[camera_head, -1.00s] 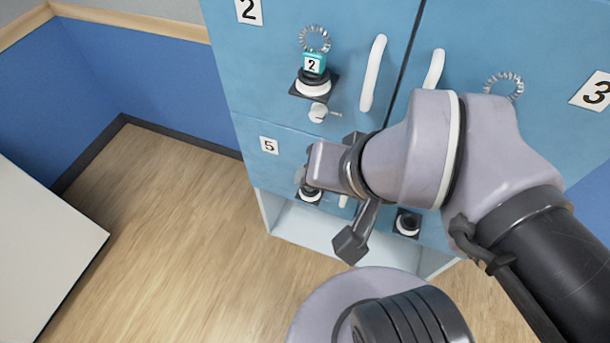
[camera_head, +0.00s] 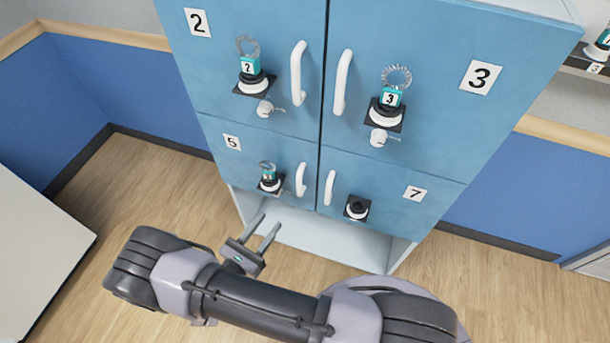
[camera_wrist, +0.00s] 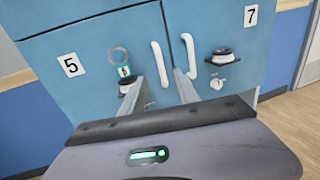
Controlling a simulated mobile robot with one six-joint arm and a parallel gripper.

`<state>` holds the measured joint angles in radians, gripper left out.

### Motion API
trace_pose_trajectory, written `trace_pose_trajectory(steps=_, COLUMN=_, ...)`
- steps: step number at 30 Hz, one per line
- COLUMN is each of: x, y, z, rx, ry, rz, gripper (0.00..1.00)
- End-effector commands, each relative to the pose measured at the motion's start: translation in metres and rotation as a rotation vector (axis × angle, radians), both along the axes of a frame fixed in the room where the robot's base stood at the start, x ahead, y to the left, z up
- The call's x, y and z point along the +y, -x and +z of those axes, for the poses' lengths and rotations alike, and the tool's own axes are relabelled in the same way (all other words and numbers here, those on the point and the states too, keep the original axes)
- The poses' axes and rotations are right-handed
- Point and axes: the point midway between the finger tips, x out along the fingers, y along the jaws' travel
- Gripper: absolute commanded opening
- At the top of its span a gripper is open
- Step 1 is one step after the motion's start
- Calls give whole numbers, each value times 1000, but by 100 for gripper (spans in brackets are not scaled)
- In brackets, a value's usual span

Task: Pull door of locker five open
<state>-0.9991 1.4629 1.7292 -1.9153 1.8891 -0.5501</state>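Locker five's door (camera_head: 220,158) is the small blue lower-left door, labelled 5, and looks shut. Its white handle (camera_head: 300,179) is at the door's right edge. A black and white holder with a teal tag and ring (camera_head: 268,178) sits left of the handle. In the wrist view, the 5 door (camera_wrist: 45,68) and its handle (camera_wrist: 160,64) show just beyond the fingers. My gripper (camera_head: 270,224) is open and empty, below and in front of the door, apart from the handle. Its fingers also show in the wrist view (camera_wrist: 172,84).
Locker seven's door (camera_head: 440,205), with its own handle (camera_head: 330,187), adjoins on the right. Locker two (camera_head: 215,70) and locker three (camera_head: 440,120) are above, with tagged holders and knobs. An open pale shelf space (camera_head: 320,236) lies beneath. A white surface (camera_head: 40,250) stands at left.

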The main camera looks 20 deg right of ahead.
Motion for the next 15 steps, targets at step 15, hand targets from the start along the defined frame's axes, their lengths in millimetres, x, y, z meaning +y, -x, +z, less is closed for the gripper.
trace_pose_trajectory(steps=15, x=-97, y=-87, z=-4, rx=2, ry=6, rz=3, gripper=38)
